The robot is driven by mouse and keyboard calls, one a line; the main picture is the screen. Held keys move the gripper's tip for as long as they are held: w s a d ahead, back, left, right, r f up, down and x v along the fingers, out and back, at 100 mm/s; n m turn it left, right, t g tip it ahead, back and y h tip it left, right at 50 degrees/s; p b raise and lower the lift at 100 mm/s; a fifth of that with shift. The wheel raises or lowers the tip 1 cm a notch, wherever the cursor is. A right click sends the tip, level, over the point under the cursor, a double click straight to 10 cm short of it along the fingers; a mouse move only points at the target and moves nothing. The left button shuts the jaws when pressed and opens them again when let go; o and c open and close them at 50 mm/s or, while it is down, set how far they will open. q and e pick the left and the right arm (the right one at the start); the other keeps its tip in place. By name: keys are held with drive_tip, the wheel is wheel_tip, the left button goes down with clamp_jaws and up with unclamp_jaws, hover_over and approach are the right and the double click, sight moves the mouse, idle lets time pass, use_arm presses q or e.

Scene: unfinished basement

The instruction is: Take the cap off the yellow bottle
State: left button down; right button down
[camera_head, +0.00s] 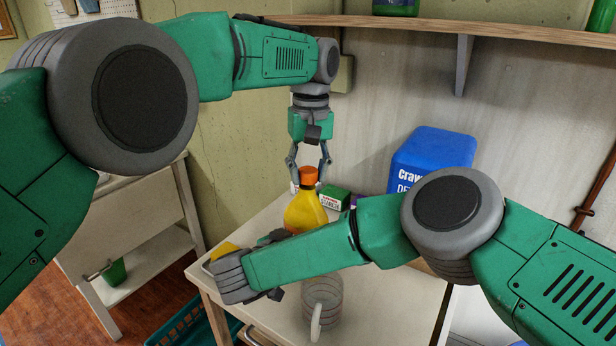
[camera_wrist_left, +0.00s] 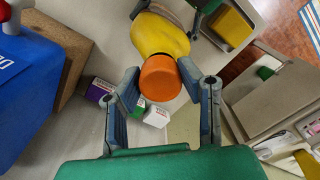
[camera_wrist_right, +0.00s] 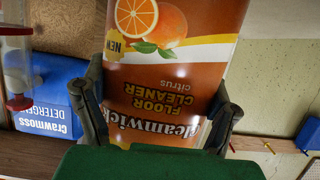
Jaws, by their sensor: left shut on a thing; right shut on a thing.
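The yellow bottle (camera_head: 304,214) stands upright on the white table with its orange cap (camera_head: 309,176) on top. In the left wrist view the cap (camera_wrist_left: 160,77) sits on the bottle (camera_wrist_left: 158,36). My left gripper (camera_head: 309,168) comes down from above, its fingers shut on the cap from both sides. My right gripper (camera_wrist_right: 160,100) is shut on the bottle's body. The right wrist view shows the bottle's orange-brown floor cleaner label (camera_wrist_right: 170,75) upside down between the fingers. In the head view my right arm hides the bottle's lower part.
A small green-and-white box (camera_head: 333,198) is close behind the bottle. A blue detergent container (camera_head: 432,158) stands behind to the right. A wooden shelf (camera_head: 460,27) runs above. A teal basket (camera_head: 190,326) sits low at left.

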sight(309, 170)
use_arm(q)
drive_tip(key=shift+d+r, duration=0.1)
drive_tip(key=shift+r, duration=0.35)
use_arm(e)
drive_tip(key=shift+f, duration=0.1)
use_arm(q)
drive_tip(key=shift+w+r, duration=0.15)
drive_tip(key=shift+r, duration=1.8)
use_arm(e)
drive_tip(key=shift+c, duration=1.4)
unclamp_jaws()
use_arm(q)
drive_tip(key=shift+w, duration=0.1)
use_arm(e)
drive_tip(key=shift+o, duration=1.4)
drive_tip(key=v, duration=1.2)
